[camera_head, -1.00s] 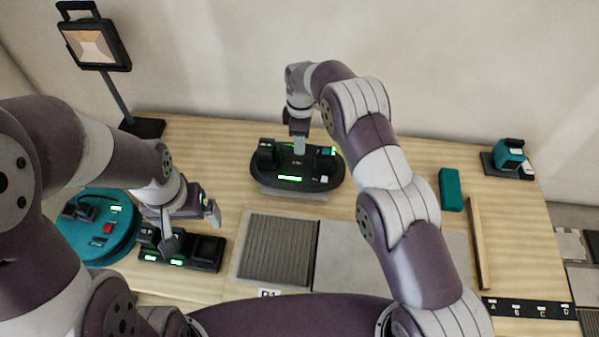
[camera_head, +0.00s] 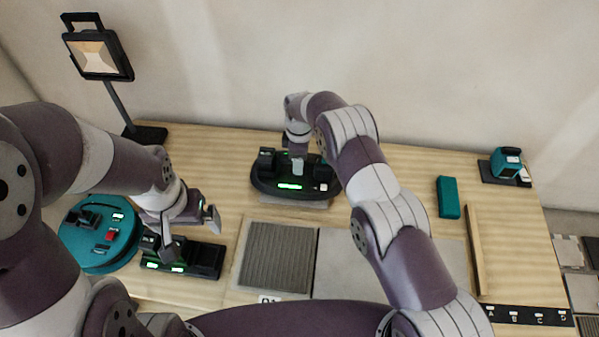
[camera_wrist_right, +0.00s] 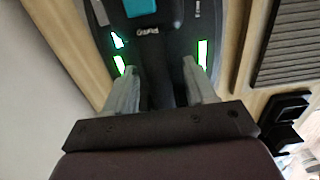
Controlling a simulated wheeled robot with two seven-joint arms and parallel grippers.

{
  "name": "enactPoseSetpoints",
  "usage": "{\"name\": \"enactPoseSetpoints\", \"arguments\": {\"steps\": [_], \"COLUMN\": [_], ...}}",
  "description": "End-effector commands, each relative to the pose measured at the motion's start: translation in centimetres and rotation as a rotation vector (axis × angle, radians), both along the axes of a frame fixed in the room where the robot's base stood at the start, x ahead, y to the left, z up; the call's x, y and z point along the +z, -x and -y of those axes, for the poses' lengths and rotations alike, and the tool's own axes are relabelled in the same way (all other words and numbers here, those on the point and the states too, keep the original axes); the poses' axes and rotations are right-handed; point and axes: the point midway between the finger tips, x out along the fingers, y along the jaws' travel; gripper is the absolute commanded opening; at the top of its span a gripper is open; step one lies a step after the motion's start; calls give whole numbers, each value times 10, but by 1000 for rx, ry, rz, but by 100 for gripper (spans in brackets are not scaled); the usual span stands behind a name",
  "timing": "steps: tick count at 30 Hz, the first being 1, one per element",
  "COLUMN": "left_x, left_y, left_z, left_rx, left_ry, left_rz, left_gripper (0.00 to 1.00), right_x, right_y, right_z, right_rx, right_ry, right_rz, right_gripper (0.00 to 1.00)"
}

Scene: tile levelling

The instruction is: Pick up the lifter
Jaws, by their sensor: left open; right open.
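The lifter (camera_head: 262,183) is a black oval device with green lights, lying on a grey plate at the back middle of the table. In the right wrist view its dark top (camera_wrist_right: 178,45) carries a "Grabo" mark, a teal part and lit green strips. My right gripper (camera_head: 298,168) is over the lifter. In the right wrist view its two fingers (camera_wrist_right: 160,75) are apart, one on each side of a dark bar that looks like the handle; contact is not clear. My left gripper (camera_head: 191,233) is open above a black charger (camera_head: 207,261) at the left.
A teal round machine (camera_head: 122,245) stands left of the charger. A ribbed tile (camera_head: 275,257) and a plain grey tile (camera_head: 340,265) lie in front of the lifter. A teal block (camera_head: 448,197), wooden strip (camera_head: 475,250) and teal device (camera_head: 506,162) are at right.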

Motion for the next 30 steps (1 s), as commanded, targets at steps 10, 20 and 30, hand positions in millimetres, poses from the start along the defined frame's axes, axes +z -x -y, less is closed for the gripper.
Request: {"name": "enactPoseSetpoints", "arguments": {"steps": [10, 20, 30], "left_x": [-6, -5, -5], "left_y": [0, 0, 0], "left_z": [0, 0, 0], "left_rx": [0, 0, 0], "left_ry": [0, 0, 0], "left_rz": [0, 0, 0], "left_gripper": [100, 100, 100], "right_x": [-3, -2, 1], "right_y": [0, 0, -2], "right_z": [0, 0, -1], "right_rx": [0, 0, 0], "right_ry": [-1, 0, -3], "right_rz": [1, 1, 8], "right_gripper": [55, 33, 0]}}
